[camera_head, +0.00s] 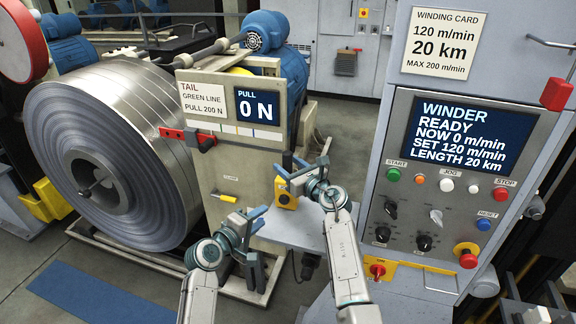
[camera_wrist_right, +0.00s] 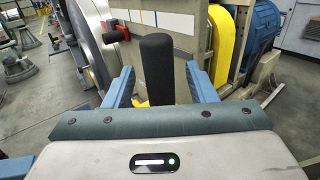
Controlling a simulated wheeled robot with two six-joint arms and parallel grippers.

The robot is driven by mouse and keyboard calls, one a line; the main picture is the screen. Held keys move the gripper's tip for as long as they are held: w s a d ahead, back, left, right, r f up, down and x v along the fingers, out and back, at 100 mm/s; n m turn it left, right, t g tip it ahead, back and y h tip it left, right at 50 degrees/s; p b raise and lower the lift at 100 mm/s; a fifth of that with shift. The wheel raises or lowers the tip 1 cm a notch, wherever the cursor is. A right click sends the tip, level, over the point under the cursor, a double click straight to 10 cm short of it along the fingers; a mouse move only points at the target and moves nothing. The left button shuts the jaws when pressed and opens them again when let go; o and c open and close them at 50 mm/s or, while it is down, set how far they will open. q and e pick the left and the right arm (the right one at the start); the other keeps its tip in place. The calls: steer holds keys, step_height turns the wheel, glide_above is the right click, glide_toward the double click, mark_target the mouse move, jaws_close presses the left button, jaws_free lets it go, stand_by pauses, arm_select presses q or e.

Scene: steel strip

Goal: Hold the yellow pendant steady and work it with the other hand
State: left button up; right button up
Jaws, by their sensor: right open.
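The yellow pendant (camera_head: 287,194) shows in the middle of the head view, in front of the beige machine panel. It is small and partly covered by my right gripper (camera_head: 301,168), which is at its top. In the right wrist view the jaws of my right gripper (camera_wrist_right: 160,88) are apart, with a black upright cylinder (camera_wrist_right: 157,65) between them. A little yellow (camera_wrist_right: 141,103) shows below the cylinder; I cannot tell if it is the pendant. My left gripper (camera_head: 262,240) is below and left of the pendant, apart from it, with its fingers spread and nothing seen between them.
A large steel coil (camera_head: 120,150) stands at the left. The beige panel (camera_head: 240,165) carries a display reading 0 N (camera_head: 258,106). The winder console (camera_head: 440,180) with buttons and knobs stands close on the right. A grey shelf (camera_head: 290,232) is below the pendant.

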steer(key=shift+w+a, duration=0.3)
steer(key=shift+w, duration=0.1)
jaws_close()
steer(key=shift+s+f, duration=0.1)
steer(key=shift+f, duration=0.05)
stand_by(1.0)
arm_select(q)
jaws_close()
arm_select(e)
steer(key=shift+f, duration=0.15)
stand_by(1.4)
